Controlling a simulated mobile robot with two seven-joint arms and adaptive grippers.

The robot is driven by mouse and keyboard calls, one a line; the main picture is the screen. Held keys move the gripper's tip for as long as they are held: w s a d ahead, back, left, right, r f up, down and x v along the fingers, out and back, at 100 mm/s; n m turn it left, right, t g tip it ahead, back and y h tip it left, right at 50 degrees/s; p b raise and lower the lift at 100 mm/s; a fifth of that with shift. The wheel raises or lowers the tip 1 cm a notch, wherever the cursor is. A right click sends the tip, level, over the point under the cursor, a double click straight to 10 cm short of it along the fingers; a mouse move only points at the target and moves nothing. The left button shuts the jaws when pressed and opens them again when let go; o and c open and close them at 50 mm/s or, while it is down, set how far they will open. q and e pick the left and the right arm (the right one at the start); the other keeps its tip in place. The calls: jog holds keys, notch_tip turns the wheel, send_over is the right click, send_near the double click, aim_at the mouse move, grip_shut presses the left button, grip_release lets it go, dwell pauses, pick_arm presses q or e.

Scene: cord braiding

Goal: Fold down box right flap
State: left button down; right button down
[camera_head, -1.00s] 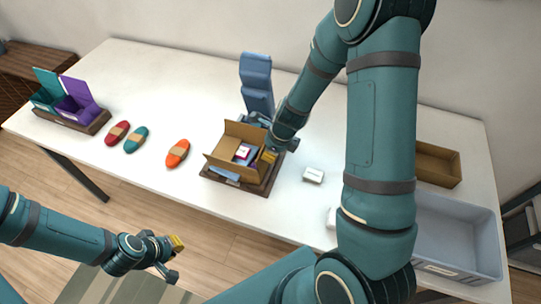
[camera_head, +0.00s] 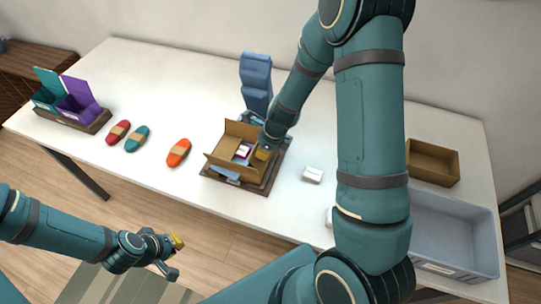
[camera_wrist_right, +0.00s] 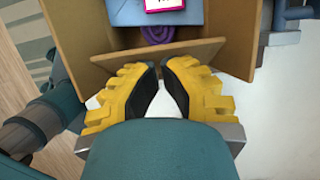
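The open cardboard box (camera_head: 223,161) stands on a dark brown board (camera_head: 258,188) with its flaps up. It holds a blue item and a pink-edged white card (camera_head: 243,151). My right gripper (camera_head: 264,154) is at the box's right side and partly hides the right flap. In the right wrist view its yellow fingers (camera_wrist_right: 160,70) nearly meet at the tips, with nothing seen between them. They are close against the brown panel (camera_wrist_right: 185,53) on that side; contact cannot be told. My left gripper (camera_head: 171,256) is open and empty, off the table's front edge.
Red, teal and orange cord bundles (camera_head: 178,152) lie left of the box. A small white box (camera_head: 312,174) lies to its right. A blue stand (camera_head: 256,84) is behind. A brown tray (camera_head: 434,164) and a grey bin (camera_head: 455,235) are at right.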

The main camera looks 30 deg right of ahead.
aim_at(257, 149)
jog(key=shift+w+a+f, duration=0.2)
jog(key=shift+w+a, duration=0.2)
jog(key=shift+w, duration=0.05)
jog(key=shift+w+a+f, duration=0.45)
jog(key=shift+w+f, duration=0.05)
jog(key=shift+f, duration=0.25)
jog(key=shift+b+x, duration=0.65)
jog(key=shift+x, duration=0.15)
jog(key=shift+w, duration=0.1)
